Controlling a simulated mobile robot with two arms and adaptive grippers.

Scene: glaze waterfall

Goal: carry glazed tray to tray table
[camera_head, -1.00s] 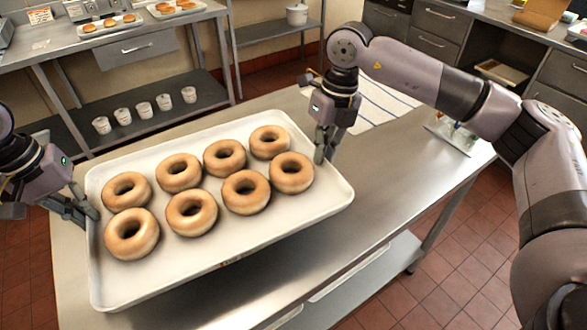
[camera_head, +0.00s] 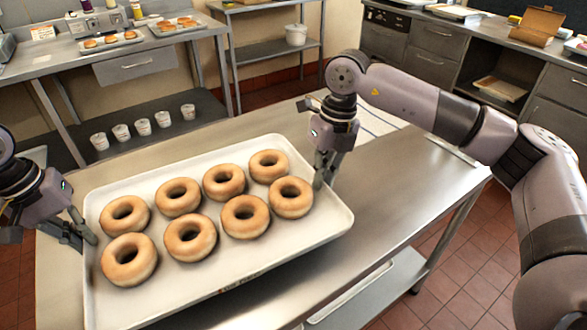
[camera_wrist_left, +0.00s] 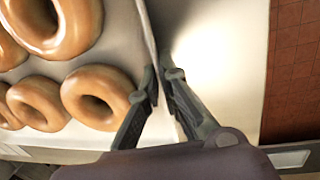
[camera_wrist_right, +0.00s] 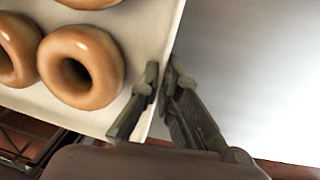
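A white tray (camera_head: 283,247) with several glazed ring donuts (camera_head: 190,237) in two rows is in the middle of the head view, over the steel table. My left gripper (camera_head: 88,238) is at the tray's left rim. In the left wrist view its fingers (camera_wrist_left: 158,75) stand on either side of the rim, closed on it. My right gripper (camera_head: 322,180) is at the tray's right rim. In the right wrist view its fingers (camera_wrist_right: 160,75) also straddle the rim and pinch it. The tray's near edge reaches past the table's front edge. Any gap beneath the tray is hard to judge.
A steel work table (camera_head: 400,195) lies beneath, bare on the right. A back-left counter (camera_head: 60,52) carries small trays of donuts, with white cups (camera_head: 143,127) on its lower shelf. A rack with a white pot (camera_head: 296,33) stands behind. Drawers (camera_head: 440,38) line the back right. Red tiled floor shows right.

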